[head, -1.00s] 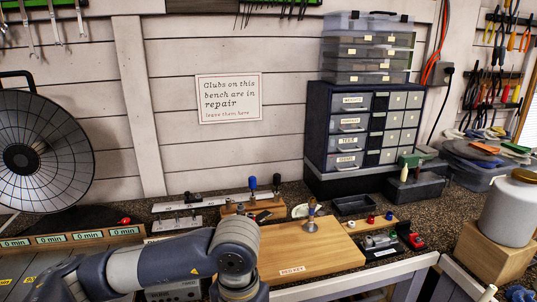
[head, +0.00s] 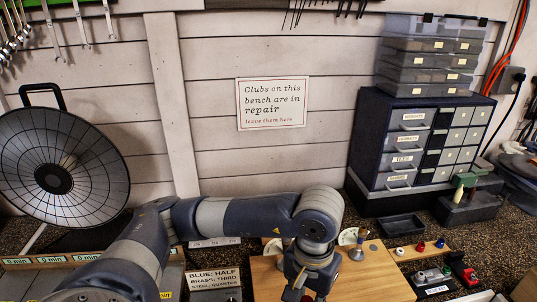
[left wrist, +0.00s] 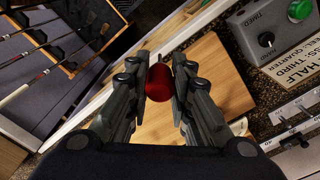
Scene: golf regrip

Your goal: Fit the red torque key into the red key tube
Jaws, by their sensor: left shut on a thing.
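My left gripper (left wrist: 165,72) is shut on the red torque key, whose rounded dark red end (left wrist: 159,82) shows between the fingers in the left wrist view. The rest of the key is hidden from that camera. In the head view my left gripper (head: 305,287) is at the bottom, in front of and partly over a light wooden board (head: 370,283). I cannot pick out the red key tube for certain. A small red-topped piece (head: 421,247) stands on a wooden strip at the right, between a pale one and a blue one. My right gripper is not in view.
A black tray (head: 402,227) and a dark drawer cabinet (head: 370,140) stand behind the board. A metal piece with a wooden handle (head: 357,246) stands near its back edge. The left wrist view shows a grey box with a green button (left wrist: 299,10) and a clubs rack (left wrist: 50,55).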

